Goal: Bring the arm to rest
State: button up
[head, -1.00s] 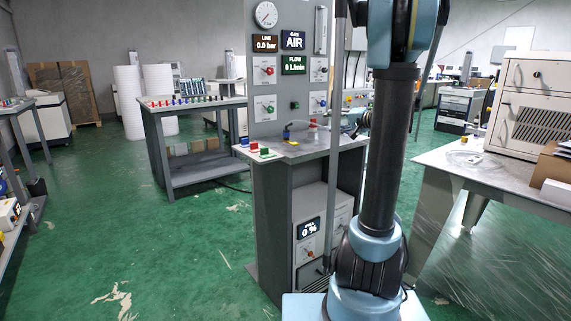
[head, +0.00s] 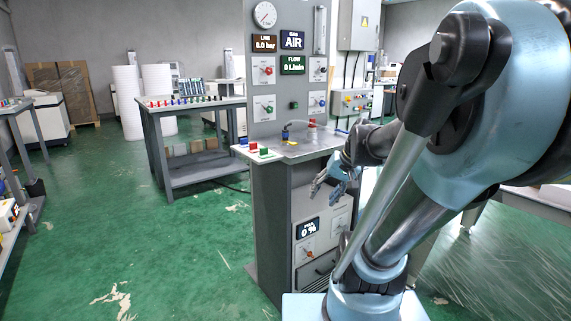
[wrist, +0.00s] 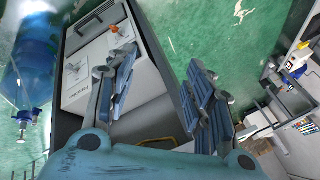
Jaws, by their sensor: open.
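My arm fills the right side of the head view, folded, with its large blue upper joint close to the camera. My gripper (head: 332,186) is in front of the grey gas panel station (head: 277,215), just below its worktop edge. In the wrist view my gripper (wrist: 160,95) shows two finger sets spread apart, open and with nothing between them. The station's cabinet (wrist: 95,70) shows beside and behind the left fingers. I cannot tell whether the fingers touch it.
The station's worktop (head: 290,148) carries red, blue and green blocks and fittings. A workbench (head: 190,103) with a row of coloured pieces stands behind, to the left. A table shows partly at the right behind my arm. The green floor (head: 150,250) at left is clear.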

jog(key=s+d+f+h, duration=0.2)
jog(key=s+d+f, duration=0.1)
jog(key=s, duration=0.3)
jog(key=s+d+f+n+g+h, duration=0.1)
jog(key=s+d+f+h, duration=0.1)
jog(key=s+d+f, duration=0.1)
jog(key=s+f, duration=0.1)
jog(key=s, duration=0.1)
jog(key=shift+s+d+f+g, duration=0.15)
jog(key=shift+s+f+g, duration=0.15)
jog(key=shift+s+f, duration=0.1)
jog(key=shift+w+f, duration=0.2)
jog(key=shift+w, duration=0.3)
